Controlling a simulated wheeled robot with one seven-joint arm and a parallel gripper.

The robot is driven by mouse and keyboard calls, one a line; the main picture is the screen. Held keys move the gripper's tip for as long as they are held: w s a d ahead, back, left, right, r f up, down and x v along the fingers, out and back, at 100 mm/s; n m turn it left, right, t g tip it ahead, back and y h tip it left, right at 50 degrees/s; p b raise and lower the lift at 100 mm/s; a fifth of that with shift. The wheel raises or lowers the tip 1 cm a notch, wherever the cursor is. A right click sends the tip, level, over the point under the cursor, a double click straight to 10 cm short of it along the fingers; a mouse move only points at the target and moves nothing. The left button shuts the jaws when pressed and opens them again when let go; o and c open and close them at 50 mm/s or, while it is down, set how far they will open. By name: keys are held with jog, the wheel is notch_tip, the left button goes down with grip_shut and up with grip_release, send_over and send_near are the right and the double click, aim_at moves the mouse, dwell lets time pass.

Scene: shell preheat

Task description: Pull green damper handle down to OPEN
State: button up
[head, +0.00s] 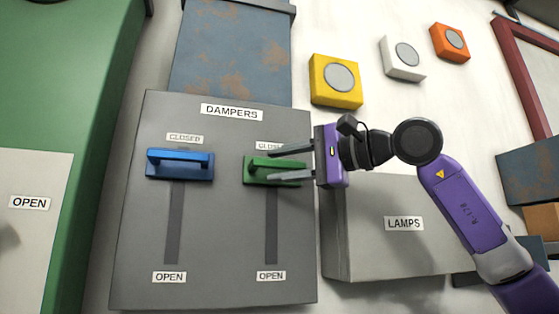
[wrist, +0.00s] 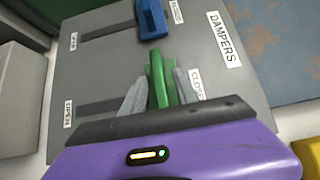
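The green damper handle (head: 262,163) is at the top of the right slot on the grey DAMPERS panel (head: 225,230), beside the CLOSED label. The OPEN label (head: 271,276) is at the slot's bottom. My gripper (head: 268,166) reaches in from the right, with one finger above and one below the handle's bar. The fingers look apart, with some room between them and the bar. In the wrist view the green handle (wrist: 159,80) stands between the two grey fingers. Contact is hard to judge.
A blue handle (head: 180,161) sits at the top of the left slot, near its CLOSED label. A LAMPS box (head: 380,245) stands right of the panel, below my wrist. Yellow (head: 323,97), white (head: 392,71) and orange (head: 438,41) buttons are on the wall above.

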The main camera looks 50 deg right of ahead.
jog(key=shift+w, duration=0.2)
grip_shut()
jog(key=shift+f, duration=0.1)
dwell(1.3)
